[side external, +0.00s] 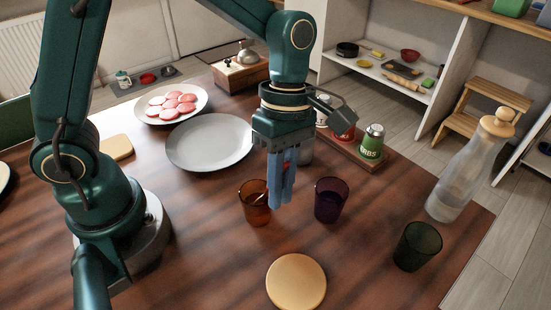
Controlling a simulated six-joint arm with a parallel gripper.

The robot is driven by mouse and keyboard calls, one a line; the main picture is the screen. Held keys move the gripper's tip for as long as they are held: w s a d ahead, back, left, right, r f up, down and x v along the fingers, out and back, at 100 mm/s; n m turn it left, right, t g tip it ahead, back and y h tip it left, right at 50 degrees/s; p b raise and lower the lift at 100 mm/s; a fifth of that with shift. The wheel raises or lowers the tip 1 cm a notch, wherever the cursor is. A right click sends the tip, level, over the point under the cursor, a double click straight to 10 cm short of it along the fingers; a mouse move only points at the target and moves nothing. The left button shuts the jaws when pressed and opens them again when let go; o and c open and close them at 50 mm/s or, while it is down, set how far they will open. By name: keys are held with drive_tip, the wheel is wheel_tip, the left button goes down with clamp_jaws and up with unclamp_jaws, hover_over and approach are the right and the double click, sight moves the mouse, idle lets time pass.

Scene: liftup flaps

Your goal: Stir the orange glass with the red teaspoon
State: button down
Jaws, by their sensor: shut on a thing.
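The orange glass (254,209) stands upright on the wooden table, left of the purple glass. My gripper (281,200) points down just right of the orange glass and partly in front of its rim.
A purple glass (330,201) stands close on the right. A dark green glass (417,246) and a corked bottle (468,170) are farther right. A round wooden disc (296,283) lies in front. A grey plate (210,142) and spice jars (371,142) are behind.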

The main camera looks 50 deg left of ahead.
wheel_tip(320, 180, up, 6)
drive_tip(key=w+d, duration=0.1)
drive_tip(key=d, duration=0.1)
drive_tip(key=shift+f, duration=0.2)
idle(0.3)
drive_tip(key=shift+w+r, duration=0.1)
idle(0.7)
wheel_tip(320, 180, up, 5)
drive_tip(key=shift+f, duration=0.1)
idle(0.4)
drive_tip(key=shift+a, duration=0.1)
